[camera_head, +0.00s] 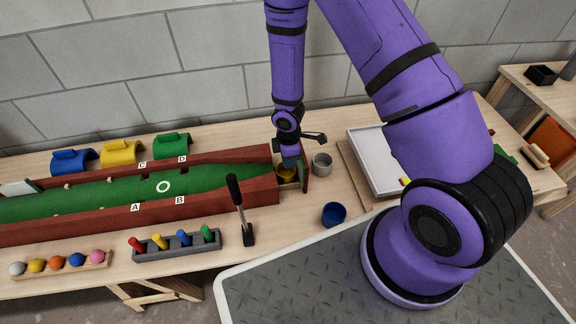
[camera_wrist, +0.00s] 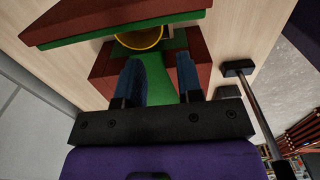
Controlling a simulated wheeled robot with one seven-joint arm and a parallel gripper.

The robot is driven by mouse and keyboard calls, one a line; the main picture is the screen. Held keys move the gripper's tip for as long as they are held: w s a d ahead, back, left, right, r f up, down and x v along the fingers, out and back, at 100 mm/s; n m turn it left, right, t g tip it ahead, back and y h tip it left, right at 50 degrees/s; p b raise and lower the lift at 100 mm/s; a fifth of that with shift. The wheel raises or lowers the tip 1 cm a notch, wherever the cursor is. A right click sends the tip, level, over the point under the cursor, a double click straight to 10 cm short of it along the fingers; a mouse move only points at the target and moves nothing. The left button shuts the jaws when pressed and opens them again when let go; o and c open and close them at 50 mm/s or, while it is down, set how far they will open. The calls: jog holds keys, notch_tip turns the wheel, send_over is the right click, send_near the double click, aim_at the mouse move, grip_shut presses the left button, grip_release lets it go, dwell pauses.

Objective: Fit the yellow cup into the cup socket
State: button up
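The yellow cup (camera_head: 286,176) is at the right end of the green lane, just below my gripper (camera_head: 290,163). In the wrist view the yellow cup (camera_wrist: 138,40) shows its round rim, partly hidden behind a red and green end board (camera_wrist: 120,25). A grey-green surround beside the cup looks like the socket (camera_wrist: 178,40); I cannot tell whether the cup is fully down in it. My gripper also shows in the wrist view (camera_wrist: 160,72), its two blue fingers apart with nothing between them. The cup lies beyond the fingertips.
A grey cup (camera_head: 322,164) and a blue cup (camera_head: 333,214) stand right of the lane. A peg rack (camera_head: 178,244) and a ball rack (camera_head: 60,264) lie at the front. A white tray (camera_head: 378,160) lies right.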

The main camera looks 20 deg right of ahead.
jog(key=shift+r, duration=1.25)
jog(key=d+r+m+t+h, duration=0.1)
jog(key=d+r+m, duration=0.25)
jog(key=r, duration=1.15)
jog(key=d+r+m+t+h, duration=0.15)
jog(key=r+m, duration=0.25)
jog(key=r, duration=1.1)
jog(key=s+d+r+m+t+y, duration=0.1)
jog(key=s+r+m, duration=0.3)
jog(key=s+r, duration=0.5)
jog(key=s+r+m+t+y, duration=0.1)
jog(key=s+r+m, duration=0.3)
jog(key=s+r, duration=0.5)
jog(key=s, duration=0.5)
jog(key=shift+d+r+t, duration=0.35)
jog(key=shift+d, duration=0.05)
